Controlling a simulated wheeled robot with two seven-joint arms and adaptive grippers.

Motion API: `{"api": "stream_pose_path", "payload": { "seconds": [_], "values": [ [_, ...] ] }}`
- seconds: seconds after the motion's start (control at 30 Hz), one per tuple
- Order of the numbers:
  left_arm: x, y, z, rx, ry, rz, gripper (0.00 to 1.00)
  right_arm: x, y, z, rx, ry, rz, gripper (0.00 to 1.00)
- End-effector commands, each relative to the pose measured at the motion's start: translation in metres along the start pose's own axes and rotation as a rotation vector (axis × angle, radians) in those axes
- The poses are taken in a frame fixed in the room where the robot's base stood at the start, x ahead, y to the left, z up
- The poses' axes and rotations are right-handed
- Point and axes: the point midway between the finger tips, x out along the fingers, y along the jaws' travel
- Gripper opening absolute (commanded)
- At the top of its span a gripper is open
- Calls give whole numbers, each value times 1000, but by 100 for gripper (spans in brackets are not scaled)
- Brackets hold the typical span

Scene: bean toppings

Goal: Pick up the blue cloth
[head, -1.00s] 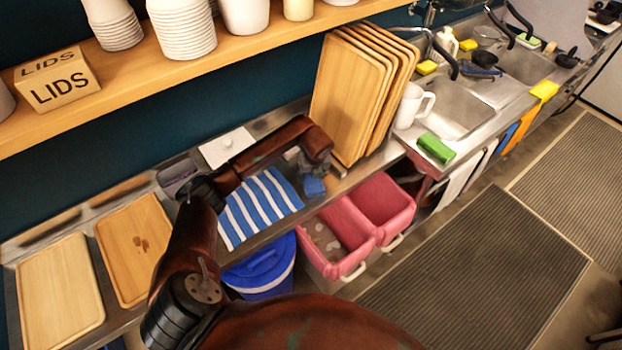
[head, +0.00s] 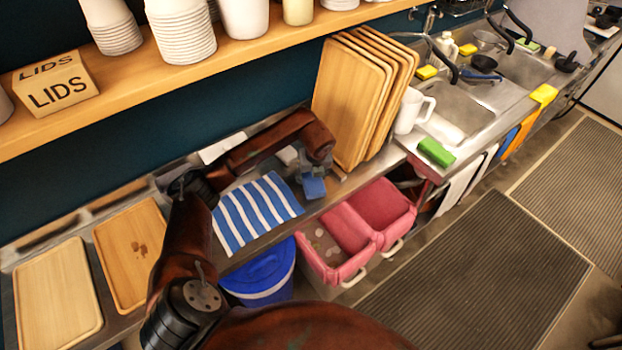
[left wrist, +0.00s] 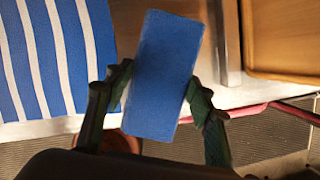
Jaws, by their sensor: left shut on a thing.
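A small plain blue cloth (head: 314,188) is at the counter's front edge, right of the striped cloth. In the left wrist view the blue cloth (left wrist: 166,60) is a flat, slightly tilted rectangle between the two fingers. My left gripper (head: 312,176) points down over it and is shut on it; the fingers (left wrist: 158,84) touch its two long sides. I cannot tell whether it is clear of the counter. A blue-and-white striped cloth (head: 255,212) lies flat beside it, and also shows in the left wrist view (left wrist: 52,55). My right gripper is out of view.
Upright wooden trays (head: 350,100) stand just right of my gripper, with a white pitcher (head: 412,110) beyond. Pink bins (head: 345,235) and a blue-lidded bucket (head: 260,275) sit below the counter edge. Flat trays (head: 60,292) lie at left. A shelf (head: 270,42) runs above.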

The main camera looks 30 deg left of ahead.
Motion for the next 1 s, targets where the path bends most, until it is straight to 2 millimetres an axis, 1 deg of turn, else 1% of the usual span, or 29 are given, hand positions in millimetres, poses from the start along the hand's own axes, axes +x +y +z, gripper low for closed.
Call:
{"api": "stream_pose_path", "payload": {
  "seconds": [0.03, 0.13, 0.2, 0.4, 0.6, 0.73, 0.97, 1.0],
  "values": [
    [-16, 1, -4, 4, -7, -4, 22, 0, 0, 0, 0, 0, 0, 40],
    [-45, 5, -16, 4, -8, -4, 22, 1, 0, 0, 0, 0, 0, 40],
    [-56, 8, -33, 5, -4, -3, 22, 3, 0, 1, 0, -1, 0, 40],
    [-85, 16, -66, 3, -3, -2, 22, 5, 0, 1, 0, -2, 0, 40],
    [-101, 19, -84, 1, -2, -1, 22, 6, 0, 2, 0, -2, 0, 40],
    [-104, 20, -88, 0, -2, -1, 22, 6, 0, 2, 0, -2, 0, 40],
    [-105, 21, -89, -1, -1, -1, 22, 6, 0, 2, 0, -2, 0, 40],
    [-105, 21, -89, -1, -1, -1, 49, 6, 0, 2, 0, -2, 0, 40]
  ]
}}
